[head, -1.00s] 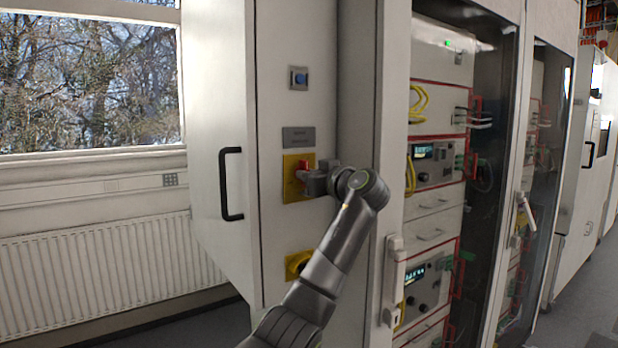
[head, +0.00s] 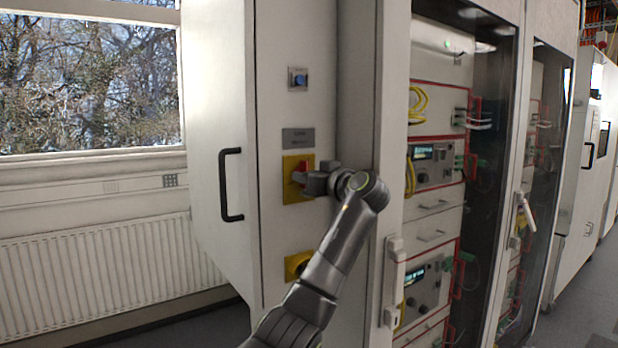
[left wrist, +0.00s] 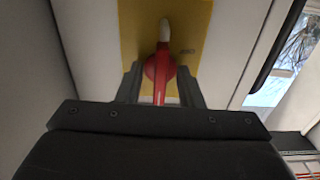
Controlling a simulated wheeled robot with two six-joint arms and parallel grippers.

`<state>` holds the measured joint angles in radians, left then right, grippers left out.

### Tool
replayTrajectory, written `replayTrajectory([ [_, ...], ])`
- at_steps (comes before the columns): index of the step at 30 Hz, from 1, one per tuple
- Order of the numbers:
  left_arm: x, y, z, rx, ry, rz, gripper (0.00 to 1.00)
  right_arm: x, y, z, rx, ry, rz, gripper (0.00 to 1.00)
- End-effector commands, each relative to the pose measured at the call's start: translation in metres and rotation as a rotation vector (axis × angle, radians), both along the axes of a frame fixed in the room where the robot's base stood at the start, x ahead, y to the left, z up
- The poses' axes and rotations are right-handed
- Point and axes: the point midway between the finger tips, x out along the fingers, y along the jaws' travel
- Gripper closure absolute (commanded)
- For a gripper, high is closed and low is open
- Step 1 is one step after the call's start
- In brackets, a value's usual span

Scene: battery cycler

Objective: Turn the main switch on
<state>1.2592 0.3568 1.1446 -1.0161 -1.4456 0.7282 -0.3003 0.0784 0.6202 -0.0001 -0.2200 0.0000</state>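The main switch is a red rotary handle (head: 302,168) on a yellow plate (head: 290,193) on the cabinet's narrow front panel. In the left wrist view the red handle (left wrist: 160,68) has a pale tip and sits in front of the yellow plate (left wrist: 193,20). My left gripper (head: 309,181) is at the switch, coming from the right. In the left wrist view its two fingers (left wrist: 159,82) stand on either side of the red handle, with a narrow gap visible beside the handle's bar. The gripper partly hides the handle in the head view. My right gripper is out of view.
A blue button (head: 299,78) and a grey label (head: 298,138) are above the switch; a second yellow plate (head: 297,265) is below. A black door handle (head: 228,185) is to the left.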

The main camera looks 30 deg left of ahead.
Motion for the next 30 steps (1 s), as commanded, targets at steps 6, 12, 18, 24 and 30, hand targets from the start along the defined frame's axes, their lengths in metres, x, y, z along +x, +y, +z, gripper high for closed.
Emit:
replayTrajectory([
  [6,-0.001,-0.001,0.001,0.001,-0.003,-0.001,0.66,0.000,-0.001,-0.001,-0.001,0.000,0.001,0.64],
  [12,-0.008,-0.023,-0.002,0.000,-0.005,-0.004,0.66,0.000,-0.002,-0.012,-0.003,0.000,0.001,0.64],
  [18,-0.026,-0.068,-0.004,-0.001,-0.005,-0.007,0.66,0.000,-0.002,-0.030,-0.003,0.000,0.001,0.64],
  [24,-0.046,-0.113,-0.003,-0.002,-0.004,-0.005,0.66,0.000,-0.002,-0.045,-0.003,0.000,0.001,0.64],
  [30,-0.059,-0.146,-0.002,-0.001,-0.002,-0.004,0.66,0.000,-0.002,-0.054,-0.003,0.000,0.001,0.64],
])
